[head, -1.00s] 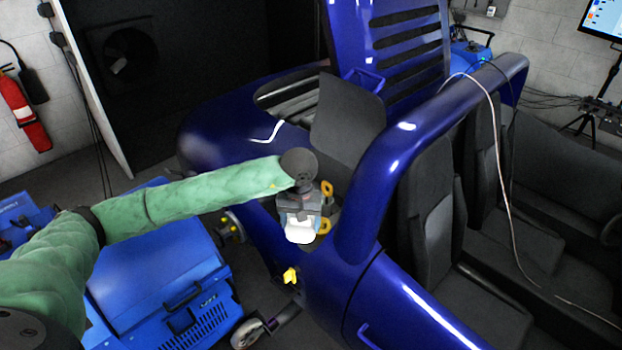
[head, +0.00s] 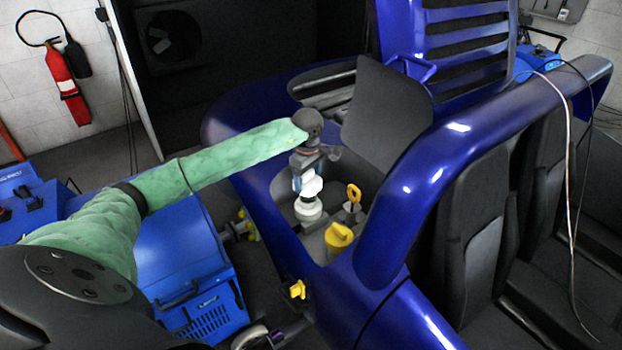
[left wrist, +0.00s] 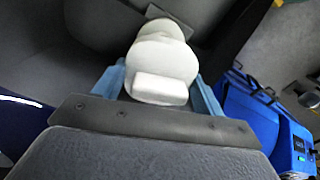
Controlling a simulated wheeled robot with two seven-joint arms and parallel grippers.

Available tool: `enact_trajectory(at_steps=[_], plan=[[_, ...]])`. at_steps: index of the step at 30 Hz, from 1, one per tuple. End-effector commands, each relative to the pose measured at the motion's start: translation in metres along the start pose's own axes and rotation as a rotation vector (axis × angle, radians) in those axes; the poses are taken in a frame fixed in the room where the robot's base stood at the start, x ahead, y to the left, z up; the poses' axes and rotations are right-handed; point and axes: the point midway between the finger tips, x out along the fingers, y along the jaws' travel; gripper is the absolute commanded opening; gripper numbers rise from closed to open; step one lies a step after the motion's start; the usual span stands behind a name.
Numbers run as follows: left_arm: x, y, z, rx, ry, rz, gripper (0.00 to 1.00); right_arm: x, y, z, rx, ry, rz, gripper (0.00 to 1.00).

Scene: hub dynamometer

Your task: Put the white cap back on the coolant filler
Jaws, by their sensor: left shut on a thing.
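My left gripper (head: 306,180) is shut on the white cap (head: 312,187), inside the engine bay of the blue vehicle. The white filler neck (head: 308,208) shows directly below the cap in the head view. I cannot tell whether cap and neck touch. In the left wrist view the cap (left wrist: 160,62) sits between the light-blue fingers, its block-like grip towards me. A paler round part (left wrist: 165,27) shows beyond it, partly hidden by the cap. My right gripper is not in view.
The blue bodywork (head: 270,215) rims the bay, and a dark panel (head: 388,112) rises behind. A blue machine (head: 185,265) stands left, under my arm.

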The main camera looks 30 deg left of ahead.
Motion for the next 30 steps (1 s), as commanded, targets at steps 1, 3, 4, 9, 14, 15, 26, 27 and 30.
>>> enact_trajectory(at_steps=[1,3,4,9,14,15,26,27,30], plan=[[0.002,0.0,0.001,0.001,-0.001,0.0,0.47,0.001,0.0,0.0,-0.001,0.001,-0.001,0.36],[0.006,0.0,0.001,0.002,-0.001,-0.001,0.47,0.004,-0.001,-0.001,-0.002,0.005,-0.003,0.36],[0.008,0.0,0.001,0.002,-0.001,-0.001,0.47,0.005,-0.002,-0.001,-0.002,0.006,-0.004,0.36],[0.021,0.0,0.001,0.003,-0.001,-0.001,0.47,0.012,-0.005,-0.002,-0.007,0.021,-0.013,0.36],[0.037,-0.001,0.001,0.003,0.0,-0.002,0.47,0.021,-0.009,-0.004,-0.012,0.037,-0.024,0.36],[0.041,-0.001,0.001,0.003,-0.001,-0.002,0.47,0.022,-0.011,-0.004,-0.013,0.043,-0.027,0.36],[0.056,0.0,0.001,0.005,0.0,0.0,0.47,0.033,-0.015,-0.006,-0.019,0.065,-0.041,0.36],[0.056,0.0,0.001,0.005,0.0,0.0,0.47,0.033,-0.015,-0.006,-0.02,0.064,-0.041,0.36],[0.056,0.0,0.001,0.005,0.0,0.0,0.47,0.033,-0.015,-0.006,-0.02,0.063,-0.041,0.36]])
